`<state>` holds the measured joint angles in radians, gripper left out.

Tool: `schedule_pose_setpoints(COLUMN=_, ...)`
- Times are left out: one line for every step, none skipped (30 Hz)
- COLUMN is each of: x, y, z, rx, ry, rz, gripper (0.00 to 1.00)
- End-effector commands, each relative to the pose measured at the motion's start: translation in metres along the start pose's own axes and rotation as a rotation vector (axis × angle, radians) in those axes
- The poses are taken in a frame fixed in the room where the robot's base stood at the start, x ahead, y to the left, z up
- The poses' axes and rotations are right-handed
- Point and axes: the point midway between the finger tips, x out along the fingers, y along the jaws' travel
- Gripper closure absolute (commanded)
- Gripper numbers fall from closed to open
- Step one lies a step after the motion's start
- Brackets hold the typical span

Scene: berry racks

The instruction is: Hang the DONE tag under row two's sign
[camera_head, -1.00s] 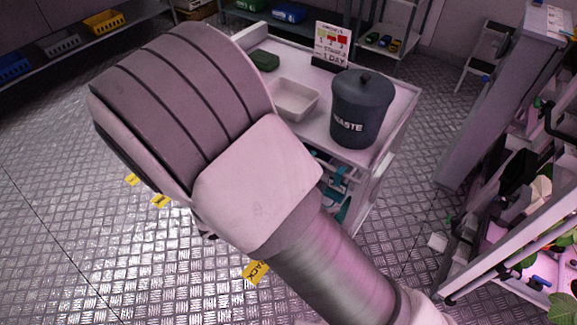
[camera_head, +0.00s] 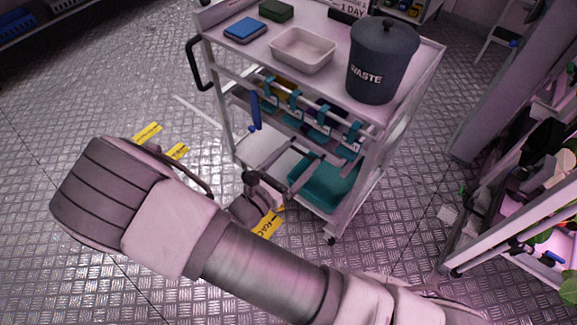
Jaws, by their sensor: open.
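My gripper (camera_head: 297,168) is low at the front of the white cart, with two grey fingers apart and nothing seen between them. Several teal clip-like pieces (camera_head: 318,127) hang along the cart's front rail, above and near the fingers. I cannot make out a DONE tag among them or read any lettering there. A blue piece (camera_head: 254,112) hangs at the rail's left end. Row two's sign cannot be made out in this view.
The cart top (camera_head: 330,75) holds a dark WASTE bin (camera_head: 383,65), a white tray (camera_head: 302,50), and blue and green blocks. A teal bin (camera_head: 325,188) sits on its lower shelf. A plant rack (camera_head: 515,215) stands at right.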

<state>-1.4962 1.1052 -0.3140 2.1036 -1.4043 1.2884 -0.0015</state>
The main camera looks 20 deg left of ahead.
Motion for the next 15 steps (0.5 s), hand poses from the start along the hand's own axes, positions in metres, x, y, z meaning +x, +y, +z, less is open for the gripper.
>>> schedule_pose_setpoints(x=0.006, y=0.0, z=-0.001, rx=0.0, ry=0.0, rz=-0.001, gripper=0.07)
schedule_pose_setpoints(x=0.01, y=0.0, z=-0.001, rx=0.001, ry=0.0, rz=-0.001, gripper=0.07)
schedule_pose_setpoints(x=0.015, y=0.0, z=-0.001, rx=0.001, ry=-0.001, rz=-0.002, gripper=0.07)
schedule_pose_setpoints(x=0.019, y=0.0, z=-0.001, rx=0.001, ry=-0.001, rz=-0.002, gripper=0.07)
schedule_pose_setpoints(x=0.022, y=0.0, z=-0.001, rx=0.001, ry=0.0, rz=-0.002, gripper=0.07)
schedule_pose_setpoints(x=0.027, y=-0.001, z=-0.001, rx=0.001, ry=0.001, rz=-0.002, gripper=0.07)
schedule_pose_setpoints(x=0.031, y=-0.001, z=0.0, rx=0.0, ry=0.0, rz=-0.003, gripper=0.07)
schedule_pose_setpoints(x=0.035, y=0.0, z=0.001, rx=0.0, ry=0.0, rz=-0.002, gripper=0.07)
schedule_pose_setpoints(x=0.04, y=-0.001, z=0.001, rx=0.0, ry=0.0, rz=-0.003, gripper=0.07)
schedule_pose_setpoints(x=0.043, y=-0.001, z=0.001, rx=0.0, ry=0.0, rz=-0.003, gripper=0.07)
schedule_pose_setpoints(x=0.046, y=-0.001, z=0.001, rx=0.0, ry=0.0, rz=-0.003, gripper=0.07)
schedule_pose_setpoints(x=0.05, y=-0.001, z=0.0, rx=-0.001, ry=0.001, rz=-0.002, gripper=0.07)
schedule_pose_setpoints(x=0.053, y=-0.001, z=0.0, rx=-0.001, ry=0.001, rz=-0.002, gripper=0.07)
schedule_pose_setpoints(x=0.057, y=-0.001, z=0.0, rx=0.0, ry=0.001, rz=-0.003, gripper=0.07)
schedule_pose_setpoints(x=0.06, y=-0.001, z=0.0, rx=0.0, ry=0.001, rz=-0.002, gripper=0.07)
